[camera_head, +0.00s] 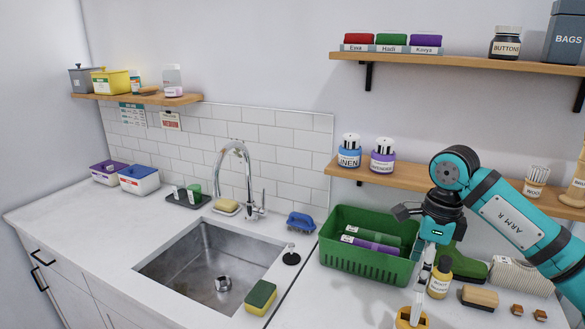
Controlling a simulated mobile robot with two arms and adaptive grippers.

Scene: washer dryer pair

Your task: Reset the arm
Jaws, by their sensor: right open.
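My right arm, teal and labelled ARM R, comes in from the right edge. My right gripper (424,270) hangs pointing down beside the right end of the green basket (368,260), in front of part of it. It is open, and I see nothing held in it. An orange object (402,321) is below it at the bottom edge, partly cut off. A yellow bottle (440,280) stands just right of the gripper. My left gripper is not in view.
A steel sink (212,265) with a tap is left of the basket. A sponge (260,298) lies on its front right rim. Wooden shelves (455,64) with jars are on the wall at right. A brush (480,296) and small blocks lie on the right counter.

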